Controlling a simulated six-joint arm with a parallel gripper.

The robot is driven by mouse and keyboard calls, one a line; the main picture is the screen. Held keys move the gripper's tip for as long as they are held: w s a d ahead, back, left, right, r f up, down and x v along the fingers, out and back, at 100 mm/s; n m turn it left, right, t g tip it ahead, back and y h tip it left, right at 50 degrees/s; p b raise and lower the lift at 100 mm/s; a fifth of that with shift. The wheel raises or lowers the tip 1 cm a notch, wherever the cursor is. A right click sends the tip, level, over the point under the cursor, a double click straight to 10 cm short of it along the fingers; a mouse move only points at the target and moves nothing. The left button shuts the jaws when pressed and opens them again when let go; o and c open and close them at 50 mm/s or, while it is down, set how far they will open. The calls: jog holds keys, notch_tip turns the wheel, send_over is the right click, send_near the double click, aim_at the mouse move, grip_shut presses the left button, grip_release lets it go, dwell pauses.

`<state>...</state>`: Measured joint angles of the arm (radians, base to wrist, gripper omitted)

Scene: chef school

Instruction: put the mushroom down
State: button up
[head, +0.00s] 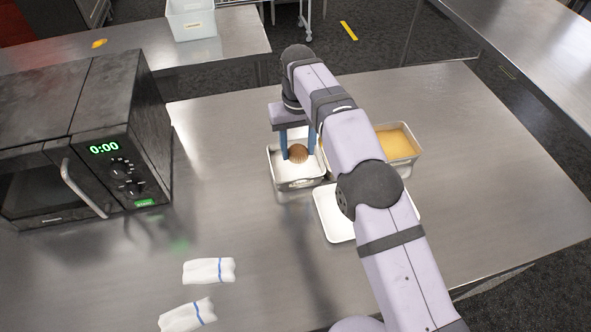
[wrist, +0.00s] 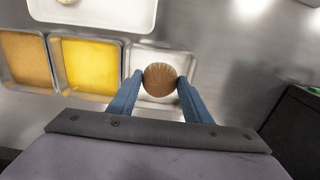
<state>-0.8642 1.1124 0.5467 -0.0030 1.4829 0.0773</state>
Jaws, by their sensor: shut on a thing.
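The mushroom (head: 298,153) is a brown, round, ribbed cap. It also shows from above in the wrist view (wrist: 160,79). My gripper (head: 297,150) has its two blue fingers shut on it, one finger on each side; the fingertips show in the wrist view (wrist: 160,80). The mushroom is over or inside a metal pan with a pale inside (head: 286,184). In the wrist view this pan (wrist: 148,56) lies behind the mushroom. I cannot tell whether the mushroom touches the pan's floor.
A pan of yellow filling (wrist: 90,66) and a pan of orange-brown crumbs (wrist: 25,60) stand in line beside it. A white tray (head: 331,214) lies in front, partly behind my arm. A black microwave (head: 90,140) stands left. Two white cloths (head: 209,271) lie on the steel table.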

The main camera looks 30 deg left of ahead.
aim_at(298, 162)
jog(key=shift+f+p, duration=0.8)
jog(key=shift+f, duration=2.3)
jog(key=shift+f+p, duration=0.75)
jog(key=shift+f, duration=1.15)
jog(key=shift+f, duration=0.2)
jog(key=o, duration=0.7)
jog(key=shift+o, duration=0.2)
jog(key=shift+r, duration=0.1)
notch_tip(298, 162, up, 12)
jog(key=b, duration=0.3)
jog(key=shift+r, duration=0.15)
